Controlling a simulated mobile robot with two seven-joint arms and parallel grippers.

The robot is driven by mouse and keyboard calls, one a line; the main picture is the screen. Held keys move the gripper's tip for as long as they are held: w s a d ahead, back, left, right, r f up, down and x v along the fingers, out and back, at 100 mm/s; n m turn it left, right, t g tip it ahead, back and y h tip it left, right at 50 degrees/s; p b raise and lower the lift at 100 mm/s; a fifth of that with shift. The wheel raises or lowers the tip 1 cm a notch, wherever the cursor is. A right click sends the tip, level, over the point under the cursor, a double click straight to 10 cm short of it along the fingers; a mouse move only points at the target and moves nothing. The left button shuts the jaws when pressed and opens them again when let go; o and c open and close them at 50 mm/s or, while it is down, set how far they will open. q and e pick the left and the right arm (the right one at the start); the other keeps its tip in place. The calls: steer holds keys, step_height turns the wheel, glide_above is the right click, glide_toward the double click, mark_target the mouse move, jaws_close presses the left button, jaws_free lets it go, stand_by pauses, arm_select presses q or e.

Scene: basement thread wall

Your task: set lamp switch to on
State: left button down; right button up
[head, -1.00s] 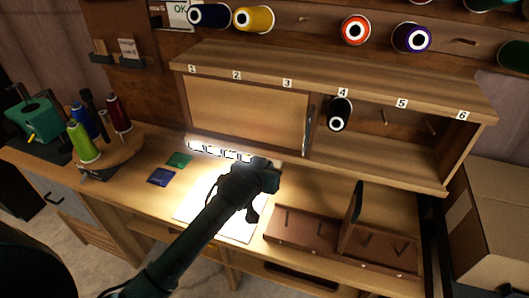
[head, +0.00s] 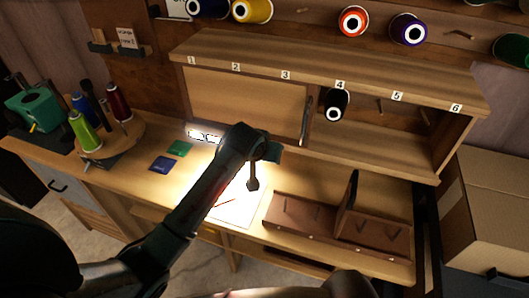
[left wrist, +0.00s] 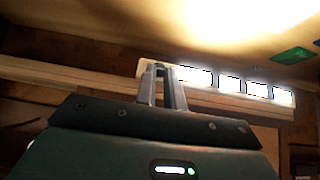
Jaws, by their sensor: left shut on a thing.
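The lamp (head: 205,133) is a light bar under the shelf, with bright glowing segments that light the worktop. In the left wrist view the lit lamp (left wrist: 230,84) runs right from the fingertips. My left gripper (left wrist: 162,72) is at the lamp's left end there, with its fingers shut on a small part, which looks like the lamp switch. The fingers hide most of that part, so its position cannot be read. In the head view my left arm covers the lamp's right end and the fingertips. My right gripper is not in view.
A brown pegged rack (head: 340,228) with an upright divider stands on the worktop at right. A green card (head: 179,148) and a blue card (head: 163,164) lie left of my arm. A cardboard box (head: 490,200) is far right.

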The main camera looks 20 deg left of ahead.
arm_select(q)
steer(key=c, duration=1.5)
jaws_free()
steer(key=v, duration=1.3)
steer(key=shift+r, duration=0.1)
steer(key=s+d+f+m+h, duration=0.1)
steer(key=s+f, duration=0.2)
steer(key=f, duration=0.4)
steer(key=s+f+h, duration=0.1)
steer(key=s+f, duration=0.1)
steer(key=f, duration=0.5)
steer(key=s+f, duration=0.3)
steer(key=s, duration=0.1)
steer(key=s+f+m+t, duration=0.1)
steer(key=s+f, duration=0.3)
steer(key=s, duration=0.1)
steer(key=s+f+t, duration=0.1)
steer(key=s+f, duration=0.2)
steer(key=s, duration=0.2)
steer(key=shift+a+f, duration=0.15)
steer(key=shift+f, duration=0.2)
